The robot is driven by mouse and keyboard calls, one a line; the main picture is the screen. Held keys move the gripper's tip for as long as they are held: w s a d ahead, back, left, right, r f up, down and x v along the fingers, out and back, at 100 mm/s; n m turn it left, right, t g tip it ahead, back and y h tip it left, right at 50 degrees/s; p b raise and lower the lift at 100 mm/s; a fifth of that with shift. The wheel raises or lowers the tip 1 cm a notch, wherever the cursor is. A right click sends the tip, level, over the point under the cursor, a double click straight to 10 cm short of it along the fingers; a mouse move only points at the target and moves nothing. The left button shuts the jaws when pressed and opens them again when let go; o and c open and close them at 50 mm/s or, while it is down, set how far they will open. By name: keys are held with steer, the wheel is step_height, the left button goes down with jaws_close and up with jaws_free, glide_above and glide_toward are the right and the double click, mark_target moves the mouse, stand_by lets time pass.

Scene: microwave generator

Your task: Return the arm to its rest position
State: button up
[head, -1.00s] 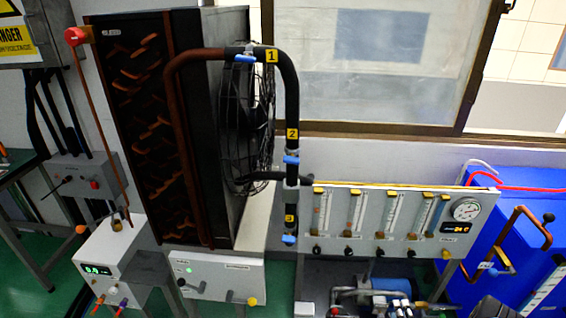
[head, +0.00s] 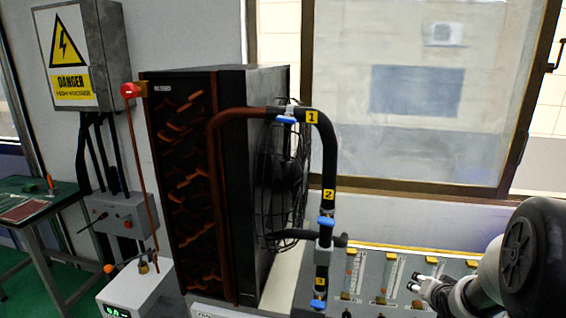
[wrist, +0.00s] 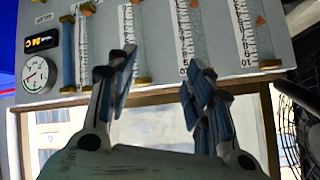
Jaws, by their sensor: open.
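My gripper (wrist: 160,92) is open and empty in the wrist view, its two fingers apart in front of the grey flowmeter panel (wrist: 220,25). In the head view my arm enters at the lower right, and its dark round joint and light grey link cover part of the panel (head: 370,262). Nothing is held between the fingers.
A tall black radiator unit (head: 185,185) with a fan stands left of centre. A black pipe with numbered blue valves (head: 325,220) rises beside it. A control box (head: 135,295) and a danger box (head: 80,60) are at left. A window (head: 400,100) is behind.

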steer(key=s+a+r+n+g, duration=0.2)
steer(key=s+a+r, duration=0.5)
steer(key=a+r, duration=0.2)
steer(key=s+a+r+n+g+y, duration=0.1)
steer(key=s+a+n, duration=0.1)
steer(key=s+a, duration=0.3)
steer(key=s+a+r+n+g+y, duration=0.1)
steer(key=s+a, duration=0.4)
steer(key=s, duration=0.6)
steer(key=s+a+r+n+g+y, duration=0.1)
steer(key=s+a+r+n, duration=0.1)
steer(key=s+a, duration=0.4)
steer(key=s+n, duration=0.1)
steer(key=s, duration=0.1)
steer(key=shift+s+r, duration=0.2)
steer(key=shift+s, duration=0.1)
